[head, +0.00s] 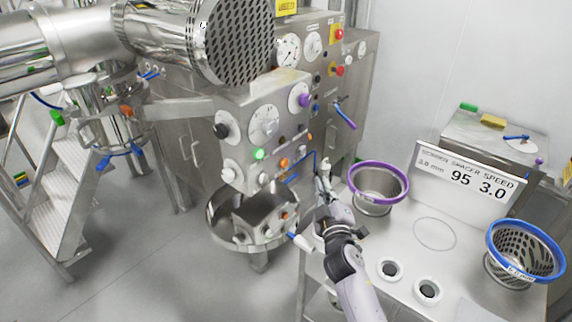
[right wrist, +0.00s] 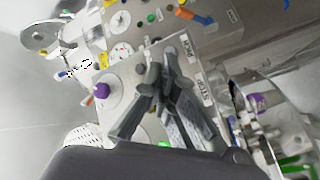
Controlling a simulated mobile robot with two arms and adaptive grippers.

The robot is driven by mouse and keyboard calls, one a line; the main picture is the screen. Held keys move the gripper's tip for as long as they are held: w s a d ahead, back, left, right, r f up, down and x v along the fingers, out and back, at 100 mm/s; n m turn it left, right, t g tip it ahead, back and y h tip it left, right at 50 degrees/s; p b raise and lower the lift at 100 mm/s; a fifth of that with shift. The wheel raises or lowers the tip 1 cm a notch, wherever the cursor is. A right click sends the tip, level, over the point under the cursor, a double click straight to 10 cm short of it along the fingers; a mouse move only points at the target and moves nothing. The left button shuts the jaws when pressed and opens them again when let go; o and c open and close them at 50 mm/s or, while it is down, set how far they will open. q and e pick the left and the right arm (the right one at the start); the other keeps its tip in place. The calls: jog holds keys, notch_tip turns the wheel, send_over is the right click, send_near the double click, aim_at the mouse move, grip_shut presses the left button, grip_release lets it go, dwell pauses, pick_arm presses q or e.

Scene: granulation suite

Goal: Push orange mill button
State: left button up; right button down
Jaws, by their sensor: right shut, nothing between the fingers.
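On the steel machine's control panel (head: 245,105) in the head view, an orange button (head: 284,163) sits to the right of a lit green button (head: 259,154). Another small orange part (head: 285,216) is on the lower box above the bowl. I cannot read which one is labelled mill. My right gripper (head: 325,168) is shut and empty, to the right of the panel and apart from it in the picture. In the right wrist view its fingers (right wrist: 165,95) cover part of the panel; a green button (right wrist: 163,143) shows just below them, and no orange button shows clearly there. My left gripper is out of view.
A purple-rimmed sieve (head: 378,183) and a blue-rimmed sieve (head: 525,250) stand on the white table right of my arm. A sign (head: 465,180) stands behind them. A round steel bowl (head: 222,228) is below the panel. Metal steps (head: 65,190) are at left.

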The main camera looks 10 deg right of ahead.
aim_at(284, 163)
jog(key=w+a+b, duration=0.3)
jog(key=w+a, duration=0.2)
jog(key=w, duration=0.1)
jog(key=shift+w+a+b, duration=0.15)
jog(key=shift+w+b, duration=0.15)
jog(key=shift+w, duration=0.1)
jog(key=shift+w+a+f, duration=0.1)
dwell(1.2)
jog(key=shift+w+a+b, duration=0.2)
jog(key=shift+w+b, duration=0.05)
jog(key=shift+b, duration=0.05)
jog(key=shift+w+a+b, duration=0.25)
jog(key=shift+w+b, duration=0.1)
jog(key=shift+b, duration=0.05)
dwell(0.8)
jog(key=shift+s+d, duration=0.1)
jog(key=shift+s, duration=0.05)
jog(key=shift+s+d+p, duration=0.45)
jog(key=shift+s, duration=0.15)
